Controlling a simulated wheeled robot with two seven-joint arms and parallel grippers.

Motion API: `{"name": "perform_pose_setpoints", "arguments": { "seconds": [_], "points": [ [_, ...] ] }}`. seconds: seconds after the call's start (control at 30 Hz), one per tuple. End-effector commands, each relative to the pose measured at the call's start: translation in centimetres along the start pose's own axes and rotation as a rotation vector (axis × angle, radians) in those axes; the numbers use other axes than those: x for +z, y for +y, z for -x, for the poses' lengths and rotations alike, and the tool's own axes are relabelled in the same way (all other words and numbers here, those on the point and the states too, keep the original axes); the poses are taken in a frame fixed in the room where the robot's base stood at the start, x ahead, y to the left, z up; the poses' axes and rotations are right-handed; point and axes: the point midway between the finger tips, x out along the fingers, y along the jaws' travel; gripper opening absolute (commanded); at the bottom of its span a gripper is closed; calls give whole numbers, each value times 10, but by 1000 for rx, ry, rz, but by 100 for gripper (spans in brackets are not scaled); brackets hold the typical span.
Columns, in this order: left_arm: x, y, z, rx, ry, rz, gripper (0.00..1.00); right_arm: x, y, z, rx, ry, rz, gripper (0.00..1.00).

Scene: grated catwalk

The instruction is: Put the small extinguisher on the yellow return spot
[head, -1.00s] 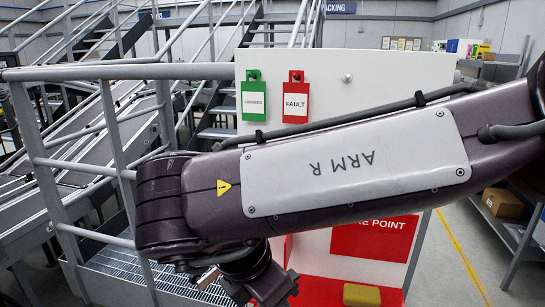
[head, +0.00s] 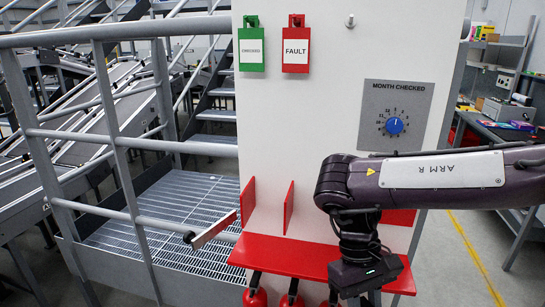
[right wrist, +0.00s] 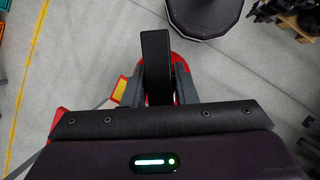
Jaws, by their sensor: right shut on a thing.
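My right gripper (head: 366,278) is in front of the right part of a red shelf (head: 285,257) on a white panel. In the right wrist view its two grey fingers (right wrist: 157,88) are shut on a black handle (right wrist: 155,60) of the small extinguisher, whose red body (right wrist: 176,60) shows partly behind it. A yellow patch (right wrist: 119,90), seemingly the return spot, shows beside the left finger. In the head view my gripper and arm hide that area and the held extinguisher. My left gripper is not in view.
Red cylinders (head: 255,297) show under the shelf. Upright red dividers (head: 288,207) stand on it. The panel bears a green tag (head: 251,45), a red FAULT tag (head: 296,45) and a month dial (head: 394,125). Grey railing (head: 115,130) and grating (head: 160,222) lie left.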

Motion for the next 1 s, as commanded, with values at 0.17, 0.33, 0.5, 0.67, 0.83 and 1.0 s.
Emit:
{"name": "perform_pose_setpoints", "arguments": {
  "seconds": [0.17,0.33,0.5,0.67,0.83,1.0],
  "points": [
    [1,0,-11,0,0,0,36,1,14,-23,-81,4,-181,0],
    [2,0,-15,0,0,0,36,2,21,-33,-119,6,-280,0],
    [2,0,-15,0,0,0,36,3,23,-36,-131,6,-312,0],
    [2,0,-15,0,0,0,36,2,22,-39,-131,5,-311,0],
    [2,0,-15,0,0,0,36,-1,20,-61,-129,-6,-298,0],
    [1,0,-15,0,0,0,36,-7,13,-104,-130,-16,-280,0]
  ]
}}
